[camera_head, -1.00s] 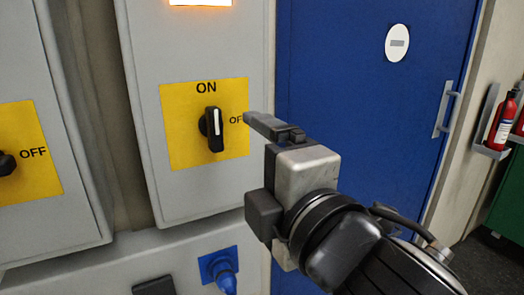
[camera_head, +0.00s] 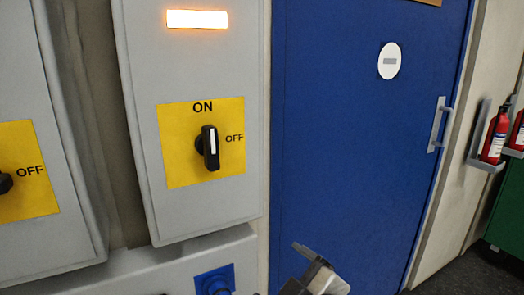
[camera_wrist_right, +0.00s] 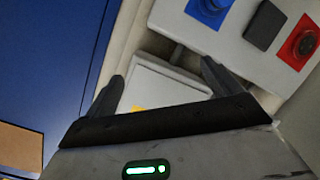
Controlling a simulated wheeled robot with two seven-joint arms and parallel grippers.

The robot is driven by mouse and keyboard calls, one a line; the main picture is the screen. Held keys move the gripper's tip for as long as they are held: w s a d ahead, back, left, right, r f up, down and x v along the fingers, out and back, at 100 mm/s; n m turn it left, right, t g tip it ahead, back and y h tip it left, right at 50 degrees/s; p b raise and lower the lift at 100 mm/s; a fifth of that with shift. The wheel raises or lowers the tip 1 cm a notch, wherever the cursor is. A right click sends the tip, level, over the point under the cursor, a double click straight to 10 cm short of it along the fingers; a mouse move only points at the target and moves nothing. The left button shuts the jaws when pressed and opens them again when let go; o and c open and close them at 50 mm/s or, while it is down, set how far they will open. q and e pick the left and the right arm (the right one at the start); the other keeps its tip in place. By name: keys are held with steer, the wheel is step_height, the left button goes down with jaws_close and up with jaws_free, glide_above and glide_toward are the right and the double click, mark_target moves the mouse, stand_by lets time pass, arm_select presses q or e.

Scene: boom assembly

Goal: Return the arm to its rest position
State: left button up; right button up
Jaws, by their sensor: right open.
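My right gripper (camera_head: 310,256) is low in the head view, at the bottom edge, below and to the right of the switch and apart from it. Most of my right arm is out of the frame. In the right wrist view, the gripper's two dark fingers (camera_wrist_right: 162,72) are spread, with nothing between them. The black rotary switch (camera_head: 209,147) sits on a yellow plate (camera_head: 176,170), its white mark upright toward ON. The lamp above it (camera_head: 197,19) glows. My left gripper is not in view.
A blue door (camera_head: 350,150) with a handle (camera_head: 440,125) stands to the right. A second yellow switch plate (camera_head: 25,205) is at the left. Blue (camera_wrist_right: 210,8) and red (camera_wrist_right: 300,42) sockets show in the wrist view. Fire extinguishers (camera_head: 495,135) hang at far right.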

steer(key=s+d+f+m+g+h, duration=0.1)
steer(key=s+d+f+m, duration=0.2)
steer(key=f, duration=0.6)
steer(key=s+d+f+m+g+h, duration=0.1)
steer(key=s+d+f+m, duration=0.3)
steer(key=s+f, duration=0.3)
steer(key=s+d+f+m+g+h, duration=0.1)
steer(key=s+d+f+m, duration=0.2)
steer(key=f, duration=0.8)
steer(key=s+d, duration=0.2)
steer(key=shift+s+f+h, duration=0.15)
steer(key=shift+s+h, duration=0.15)
